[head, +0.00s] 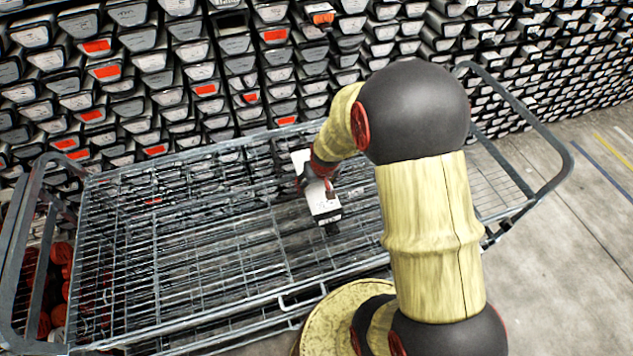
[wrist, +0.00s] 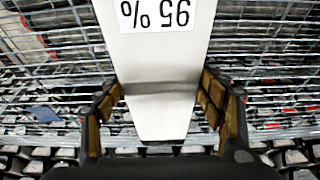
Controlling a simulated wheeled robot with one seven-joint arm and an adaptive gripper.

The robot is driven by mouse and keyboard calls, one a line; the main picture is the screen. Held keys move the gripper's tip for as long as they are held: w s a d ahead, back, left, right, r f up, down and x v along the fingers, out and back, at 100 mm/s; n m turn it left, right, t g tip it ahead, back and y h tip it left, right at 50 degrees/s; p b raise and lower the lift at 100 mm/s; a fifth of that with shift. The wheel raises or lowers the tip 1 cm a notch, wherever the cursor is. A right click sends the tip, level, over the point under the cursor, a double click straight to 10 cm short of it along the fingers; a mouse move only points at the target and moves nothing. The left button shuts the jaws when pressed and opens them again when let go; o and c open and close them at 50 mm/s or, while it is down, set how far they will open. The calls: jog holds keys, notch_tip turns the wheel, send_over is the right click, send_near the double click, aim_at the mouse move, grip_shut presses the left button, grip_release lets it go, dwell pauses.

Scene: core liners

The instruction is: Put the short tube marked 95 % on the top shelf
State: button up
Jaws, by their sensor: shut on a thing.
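The short tube (head: 325,207) is a pale, box-like piece with dark end parts. In the wrist view the tube (wrist: 155,75) carries a white label reading "95 %", upside down. My gripper (head: 317,181) is shut on it; in the wrist view the two padded fingers (wrist: 160,98) flank its sides. The tube is over the top shelf (head: 215,235), a grey wire-mesh deck of a trolley. I cannot tell whether it touches the mesh. My gripper hides part of the tube in the head view.
A wall of stacked grey liner ends (head: 180,60), some with red labels, stands behind the trolley. The trolley has raised tube handles (head: 535,125) at both ends. The left of the shelf is bare. Red round things (head: 58,285) lie low at the left. Concrete floor (head: 570,260) is clear at right.

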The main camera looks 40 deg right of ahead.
jog(key=shift+w, duration=0.1)
jog(key=o, duration=2.1)
jog(key=s+a+r+n+t+p, duration=0.1)
jog(key=s+a+r, duration=0.25)
jog(key=r, duration=0.85)
jog(key=s+a+r+p, duration=0.25)
jog(key=a+r, duration=0.25)
jog(key=r, duration=0.7)
jog(key=s+a+r, duration=0.2)
jog(key=s+r, duration=0.1)
jog(key=s, duration=0.1)
jog(key=s+a+r+n, duration=0.1)
jog(key=s+a+r, duration=0.2)
jog(key=s, duration=0.1)
jog(key=s+a+r+n+t+y, duration=0.1)
jog(key=s+a+r, duration=0.1)
jog(key=s, duration=0.3)
jog(key=shift+a+r+b, duration=0.3)
jog(key=shift+a+r, duration=0.1)
jog(key=shift+r, duration=0.45)
